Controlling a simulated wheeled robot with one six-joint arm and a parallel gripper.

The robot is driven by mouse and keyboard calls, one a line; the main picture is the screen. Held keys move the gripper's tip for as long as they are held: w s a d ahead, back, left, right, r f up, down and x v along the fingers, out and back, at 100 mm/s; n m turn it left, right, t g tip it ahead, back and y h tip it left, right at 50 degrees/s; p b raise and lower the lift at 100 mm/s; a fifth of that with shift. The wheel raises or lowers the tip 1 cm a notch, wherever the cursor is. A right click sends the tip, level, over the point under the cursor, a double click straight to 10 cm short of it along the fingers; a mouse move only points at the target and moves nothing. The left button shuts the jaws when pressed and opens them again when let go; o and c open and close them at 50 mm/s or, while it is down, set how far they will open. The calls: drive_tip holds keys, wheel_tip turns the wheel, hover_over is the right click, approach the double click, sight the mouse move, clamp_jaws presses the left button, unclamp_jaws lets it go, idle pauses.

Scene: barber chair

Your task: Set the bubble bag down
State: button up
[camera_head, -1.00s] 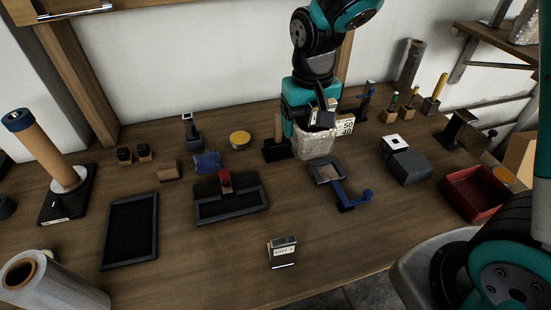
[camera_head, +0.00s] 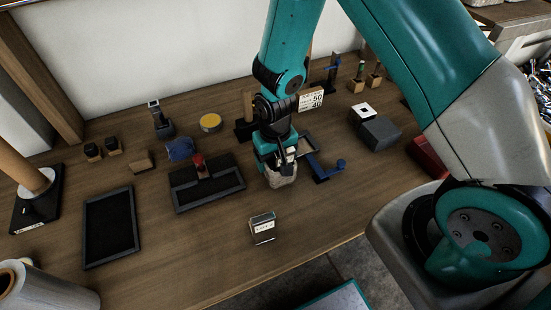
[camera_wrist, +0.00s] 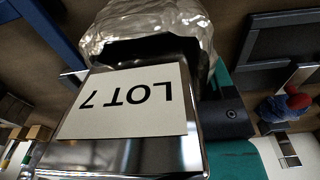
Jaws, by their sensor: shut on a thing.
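The bubble bag (camera_head: 281,178) is a pale, crinkled clear pouch. It hangs under my gripper (camera_head: 286,156), which is shut on it, over the front middle of the bench. In the wrist view the bag (camera_wrist: 150,22) shows at the top, with a shiny metal piece (camera_wrist: 150,158) nearer the camera bearing an upside-down white "LOT 7" label (camera_wrist: 125,103). Whether the bag's underside touches the bench is unclear. My arm and gripper hide part of the bag in the head view.
A small labelled metal block (camera_head: 262,227) stands to the front left of the bag. A blue-handled frame (camera_head: 322,167) is just right of it. Bare wood (camera_head: 190,250) shows at the front.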

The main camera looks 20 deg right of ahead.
drive_tip(key=shift+f, duration=0.5)
drive_tip(key=shift+f, duration=0.1)
drive_tip(key=o, duration=0.9)
drive_tip(key=shift+c, duration=0.2)
